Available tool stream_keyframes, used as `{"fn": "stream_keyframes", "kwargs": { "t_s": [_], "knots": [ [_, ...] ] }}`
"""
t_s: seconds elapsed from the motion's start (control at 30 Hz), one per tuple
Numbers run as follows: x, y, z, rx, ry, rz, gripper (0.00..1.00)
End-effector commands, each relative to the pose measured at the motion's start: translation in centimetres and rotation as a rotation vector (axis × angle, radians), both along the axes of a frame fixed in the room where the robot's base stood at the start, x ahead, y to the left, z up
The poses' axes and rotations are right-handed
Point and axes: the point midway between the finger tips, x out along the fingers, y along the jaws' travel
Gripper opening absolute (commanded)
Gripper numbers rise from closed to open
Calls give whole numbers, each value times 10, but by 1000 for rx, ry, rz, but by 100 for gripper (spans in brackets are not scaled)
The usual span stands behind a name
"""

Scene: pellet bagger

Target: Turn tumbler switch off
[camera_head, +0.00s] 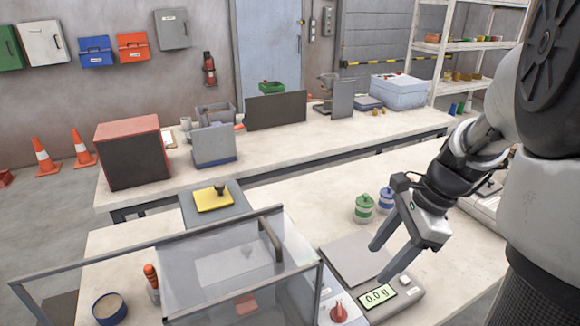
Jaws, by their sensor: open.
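No part in view is clearly marked as the tumbler switch. A small red knob (338,312) with a raised grip sits at the bottom edge, left of the scale display. A yellow plate (213,198) on a grey box carries a small dark lever or knob (220,188). I cannot tell which of these is the tumbler switch, nor its on or off position. My gripper (378,266) is open and empty, pointing down and left over the scale (358,262), above and right of the red knob. The scale display (377,295) reads 0.0 g.
A clear-walled enclosure with a grey frame (140,255) stands left of the scale. Green-lidded (364,208) and blue-lidded (386,199) jars stand behind my gripper. A round tub (109,308) is at lower left. A black-fronted red box (134,155) stands on the back bench.

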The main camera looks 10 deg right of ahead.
Motion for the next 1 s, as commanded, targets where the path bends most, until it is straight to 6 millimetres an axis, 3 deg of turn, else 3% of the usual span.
{"fn": "stream_keyframes", "kwargs": {
  "t_s": [0.27, 0.8, 1.0],
  "knots": [
    [-3, 4, -26, 49, 49, -81, 52],
    [4, 47, -133, 47, 50, -76, 52],
    [7, 58, -159, 46, 47, -77, 52]
  ]
}}
